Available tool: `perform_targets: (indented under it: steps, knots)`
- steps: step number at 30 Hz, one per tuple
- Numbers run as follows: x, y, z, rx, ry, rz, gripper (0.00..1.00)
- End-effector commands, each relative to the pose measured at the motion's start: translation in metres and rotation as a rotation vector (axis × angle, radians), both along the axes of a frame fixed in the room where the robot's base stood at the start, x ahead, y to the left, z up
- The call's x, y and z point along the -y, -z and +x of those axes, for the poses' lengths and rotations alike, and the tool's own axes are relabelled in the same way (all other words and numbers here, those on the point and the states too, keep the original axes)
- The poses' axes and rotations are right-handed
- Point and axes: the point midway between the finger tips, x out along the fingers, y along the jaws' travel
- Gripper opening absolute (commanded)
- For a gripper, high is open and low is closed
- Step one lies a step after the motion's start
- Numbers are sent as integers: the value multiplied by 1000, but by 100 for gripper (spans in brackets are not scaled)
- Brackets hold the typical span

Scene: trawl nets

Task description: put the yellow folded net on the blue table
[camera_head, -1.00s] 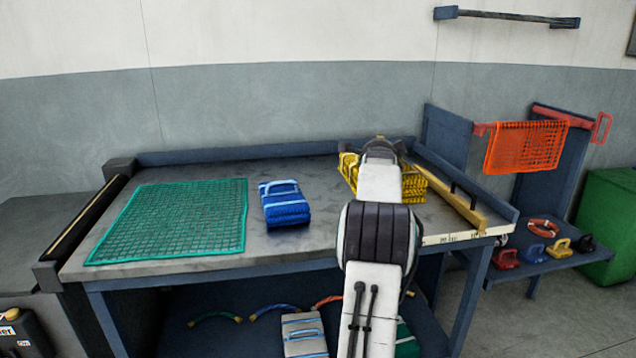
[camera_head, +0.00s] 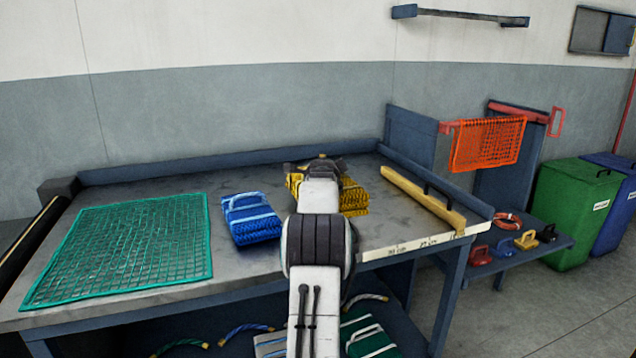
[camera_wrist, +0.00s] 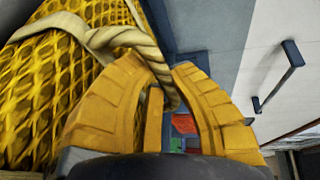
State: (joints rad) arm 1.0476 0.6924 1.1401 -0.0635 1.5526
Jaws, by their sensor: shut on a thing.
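The yellow folded net (camera_head: 354,199) is at the back middle of the grey-topped workbench, mostly hidden behind my arm in the head view. It fills the left of the wrist view (camera_wrist: 40,95), with a pale rope band across it. My gripper (camera_head: 319,165) is shut on the net's rope handle, which passes between its yellow fingers in the wrist view (camera_wrist: 166,82). I cannot tell whether the net touches the bench top. A low blue table (camera_head: 508,262) stands right of the bench, bearing several small coloured shackle-like pieces and an orange ring.
The workbench (camera_head: 110,295) holds a green net sheet (camera_head: 130,245), a blue folded net (camera_head: 250,218) and a yellow measuring bar (camera_head: 420,198) along its right side. An orange net (camera_head: 487,143) hangs above the low table. Green (camera_head: 575,205) and blue bins stand farther right.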

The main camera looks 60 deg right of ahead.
Motion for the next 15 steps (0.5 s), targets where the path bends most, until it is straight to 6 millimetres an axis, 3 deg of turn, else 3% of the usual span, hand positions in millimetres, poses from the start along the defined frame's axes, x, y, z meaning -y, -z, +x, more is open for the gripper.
perform_targets:
  steps: [4,15]
  knots:
    - [2,0,-1,6,3,-11,0]
    - [15,34,-8,5,19,-12,0]
